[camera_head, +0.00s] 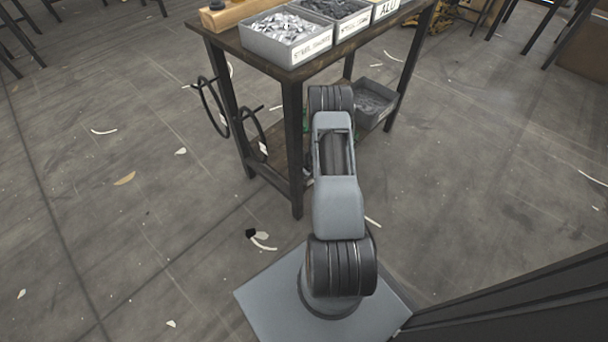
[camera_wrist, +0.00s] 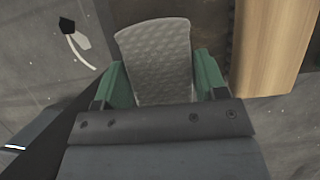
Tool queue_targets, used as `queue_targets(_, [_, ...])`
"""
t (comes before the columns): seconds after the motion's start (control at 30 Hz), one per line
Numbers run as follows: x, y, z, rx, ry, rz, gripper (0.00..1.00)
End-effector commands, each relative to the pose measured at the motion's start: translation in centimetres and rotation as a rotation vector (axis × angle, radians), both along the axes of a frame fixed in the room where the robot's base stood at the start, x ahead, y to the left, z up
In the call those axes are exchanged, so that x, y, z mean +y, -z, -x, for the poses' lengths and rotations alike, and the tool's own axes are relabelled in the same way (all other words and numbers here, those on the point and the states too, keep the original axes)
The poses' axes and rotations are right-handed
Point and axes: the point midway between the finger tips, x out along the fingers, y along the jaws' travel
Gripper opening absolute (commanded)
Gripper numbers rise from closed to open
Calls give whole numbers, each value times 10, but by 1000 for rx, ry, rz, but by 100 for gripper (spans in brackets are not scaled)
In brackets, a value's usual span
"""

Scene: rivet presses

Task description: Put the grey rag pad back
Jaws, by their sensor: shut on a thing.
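The grey rag pad (camera_wrist: 158,50) is a dimpled light-grey sheet in the wrist view. It stands out between the two green fingers of my gripper (camera_wrist: 163,78), which is shut on it. The pad's lower end is hidden by the gripper body. In the head view my arm hides the pad and most of the gripper, beside the dark table's near legs. I cannot make out the pad's resting place.
The table (camera_head: 290,82) carries labelled grey bins (camera_head: 290,45). A grey bin (camera_head: 372,105) stands low at its right, and hoops (camera_head: 212,108) hang at its left. A pale wooden piece (camera_wrist: 268,50) lies right of the pad. Open floor surrounds the table, with scattered scraps.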

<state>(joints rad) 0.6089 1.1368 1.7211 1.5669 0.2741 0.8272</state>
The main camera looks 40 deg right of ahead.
Motion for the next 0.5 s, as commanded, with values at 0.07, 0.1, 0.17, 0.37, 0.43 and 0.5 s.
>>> queue_targets(0.07, [0, 15, 0, -1, 0, 1, 46])
queue_targets(0.1, [-1, 16, -1, -2, 0, 1, 46])
queue_targets(0.17, [-1, 16, -1, -2, 0, 2, 46])
queue_targets(0.37, [-1, 15, 0, -2, -1, 1, 46])
queue_targets(0.43, [-1, 16, 0, -2, -1, 1, 46])
queue_targets(0.5, [-1, 19, 0, -2, -1, 1, 46])
